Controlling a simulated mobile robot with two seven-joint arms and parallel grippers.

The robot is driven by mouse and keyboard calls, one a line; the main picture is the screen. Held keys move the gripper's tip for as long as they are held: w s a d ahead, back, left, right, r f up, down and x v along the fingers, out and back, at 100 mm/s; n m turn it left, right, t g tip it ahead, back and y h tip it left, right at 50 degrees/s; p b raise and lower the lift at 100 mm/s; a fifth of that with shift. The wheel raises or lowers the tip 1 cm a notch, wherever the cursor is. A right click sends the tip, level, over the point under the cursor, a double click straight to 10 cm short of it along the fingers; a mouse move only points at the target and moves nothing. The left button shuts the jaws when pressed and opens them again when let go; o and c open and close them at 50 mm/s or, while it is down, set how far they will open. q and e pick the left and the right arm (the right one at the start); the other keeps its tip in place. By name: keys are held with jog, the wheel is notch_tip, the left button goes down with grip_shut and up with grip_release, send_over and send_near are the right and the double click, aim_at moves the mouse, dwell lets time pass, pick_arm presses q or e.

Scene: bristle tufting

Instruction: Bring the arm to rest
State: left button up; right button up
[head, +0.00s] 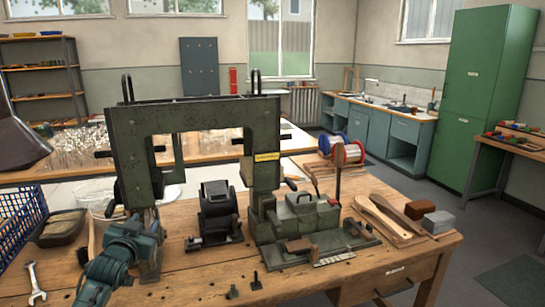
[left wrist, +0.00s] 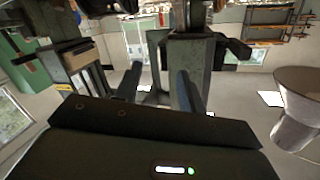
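My left arm (head: 108,268), teal, comes in at the lower left of the head view. My left gripper (head: 138,224) is at the left column of the dark green tufting machine (head: 128,150), partly merged with it in the picture. I cannot tell whether it touches the machine. In the left wrist view the two fingers of the gripper (left wrist: 157,84) stand apart with nothing held between them, and machine parts (left wrist: 178,55) show beyond. My right gripper is not in view.
The wooden bench (head: 200,285) holds a wrench (head: 34,283), a blue crate (head: 20,222), a dark tray (head: 60,228), wooden brush handles (head: 385,217) and wire spools (head: 347,153). A dark lamp shade (head: 18,145) hangs at left. Bench front centre is mostly clear.

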pick_arm(q)
jog(key=s+d+f+m+g+h, duration=0.1)
jog(key=s+d+f+g, duration=0.1)
jog(key=s+d+f, duration=0.5)
jog(key=s+d+f+g+h, duration=0.15)
jog(key=s+d+f, duration=0.25)
jog(key=s+f, duration=0.6)
jog(key=s+d+f+g, duration=0.1)
jog(key=s+d+f, duration=0.1)
jog(key=s, duration=0.5)
jog(key=s+d+f+h, duration=0.1)
jog(key=s+d+f, duration=0.1)
jog(key=s, duration=0.5)
jog(key=s+d+f+g+h, duration=0.1)
jog(key=s+d+f, duration=0.1)
jog(key=s+d, duration=0.2)
jog(key=s, duration=0.3)
jog(key=shift+d+f+n+g, duration=0.2)
jog(key=shift+d+n+g, duration=0.15)
jog(key=shift+n, duration=0.05)
jog(key=shift+s, duration=0.15)
